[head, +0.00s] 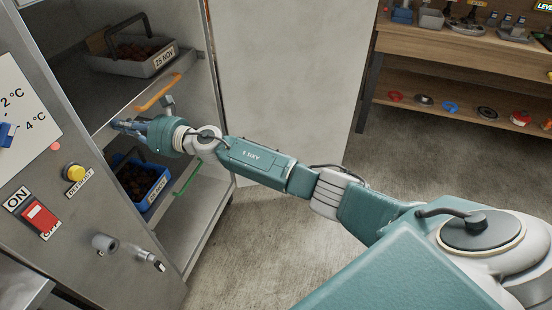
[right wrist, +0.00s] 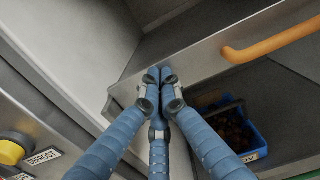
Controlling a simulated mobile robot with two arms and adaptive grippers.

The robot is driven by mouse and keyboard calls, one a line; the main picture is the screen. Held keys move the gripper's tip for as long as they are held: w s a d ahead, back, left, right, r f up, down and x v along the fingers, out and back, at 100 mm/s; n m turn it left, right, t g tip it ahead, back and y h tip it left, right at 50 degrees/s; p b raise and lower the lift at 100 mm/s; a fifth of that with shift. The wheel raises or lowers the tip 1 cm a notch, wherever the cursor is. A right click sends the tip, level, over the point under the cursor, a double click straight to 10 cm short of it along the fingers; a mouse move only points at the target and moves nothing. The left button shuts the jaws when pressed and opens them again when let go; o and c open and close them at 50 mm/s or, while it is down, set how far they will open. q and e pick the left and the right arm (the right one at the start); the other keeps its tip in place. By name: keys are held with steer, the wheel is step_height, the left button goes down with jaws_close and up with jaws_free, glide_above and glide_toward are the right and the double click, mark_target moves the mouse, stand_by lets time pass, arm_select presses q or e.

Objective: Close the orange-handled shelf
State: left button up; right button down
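The orange-handled shelf (head: 128,97) is the upper metal shelf in the open cabinet. Its orange handle (head: 158,93) is on its front edge and also shows at the upper right of the right wrist view (right wrist: 272,43). A grey crate (head: 150,69) of chestnuts labelled 25 NOV sits on it. My right gripper (head: 122,125) is at the left part of the shelf's front, left of the handle. In the right wrist view its blue fingers (right wrist: 160,74) are together, empty, with tips at the shelf's front face; contact is unclear. My left gripper is not in view.
Below, a blue crate (head: 151,195) of chestnuts sits on a shelf with a green handle (head: 187,178). The open cabinet door (head: 285,80) stands right. A panel with a yellow button (head: 75,173) and red switch (head: 40,216) is left. A wooden bench (head: 460,60) stands behind.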

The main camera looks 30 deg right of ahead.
steer(key=shift+w+r, duration=0.1)
steer(key=shift+r, duration=0.45)
steer(key=shift+d, duration=0.1)
